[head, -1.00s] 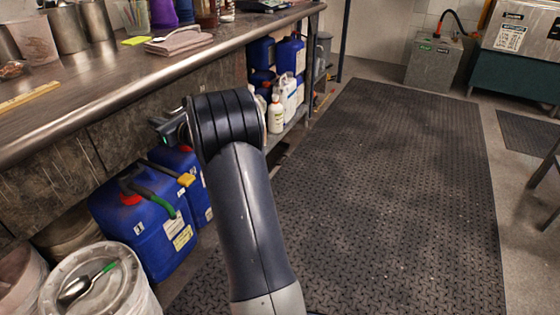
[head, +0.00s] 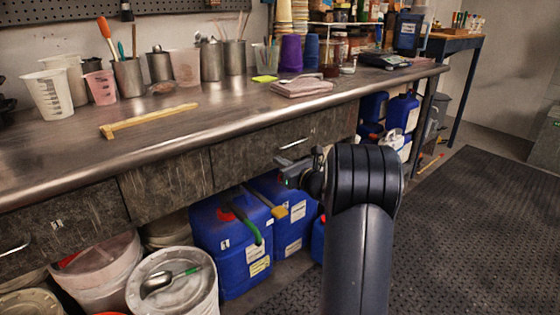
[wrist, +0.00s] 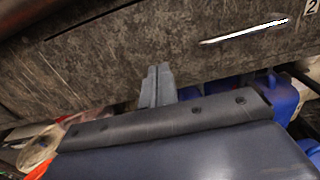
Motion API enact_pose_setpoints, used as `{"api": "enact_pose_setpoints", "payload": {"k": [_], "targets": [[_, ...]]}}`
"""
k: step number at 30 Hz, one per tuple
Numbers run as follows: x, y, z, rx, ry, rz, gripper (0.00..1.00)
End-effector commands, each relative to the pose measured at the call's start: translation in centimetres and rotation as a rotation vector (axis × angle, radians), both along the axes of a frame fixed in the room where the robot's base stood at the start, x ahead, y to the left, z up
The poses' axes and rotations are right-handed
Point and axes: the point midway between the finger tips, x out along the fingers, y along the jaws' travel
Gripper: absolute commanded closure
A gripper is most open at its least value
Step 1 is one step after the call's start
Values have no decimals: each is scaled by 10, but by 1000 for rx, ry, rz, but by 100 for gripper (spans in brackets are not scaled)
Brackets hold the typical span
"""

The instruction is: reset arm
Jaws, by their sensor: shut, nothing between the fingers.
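My gripper shows small in the head view (head: 284,170), on the left side of my dark arm, in front of the drawer fronts under the steel bench. In the wrist view its two grey fingers (wrist: 158,84) are together with nothing between them, in front of a dark streaked drawer front (wrist: 120,55). My arm rises from the bottom of the head view and bends at the top toward the left. The fingertips are too small in the head view to tell their distance from the drawers.
The steel bench (head: 215,125) carries beakers, metal cups, a wooden stick (head: 148,121) and a folded cloth (head: 302,86). Below stand blue canisters (head: 230,240) and white buckets, one with a ladle (head: 168,280) on its lid. The dark floor mat (head: 490,220) at right is clear.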

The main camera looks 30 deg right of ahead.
Motion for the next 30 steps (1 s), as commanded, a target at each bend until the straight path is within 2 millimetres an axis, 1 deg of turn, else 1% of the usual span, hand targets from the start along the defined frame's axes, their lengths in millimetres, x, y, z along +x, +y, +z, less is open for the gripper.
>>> {"api": "enact_pose_setpoints", "payload": {"k": [1,6,9,12,16,24,27,30], "targets": [[-11,-4,2,1,2,-4,100],[-43,-11,2,1,2,-5,100],[-56,-14,1,0,3,-3,100],[-64,-15,0,0,1,-1,100],[-67,-16,0,-1,2,-1,100],[-67,-16,-1,-1,1,-1,100],[-64,-15,-1,-1,1,1,100],[-54,-12,-2,-2,1,2,100]]}}
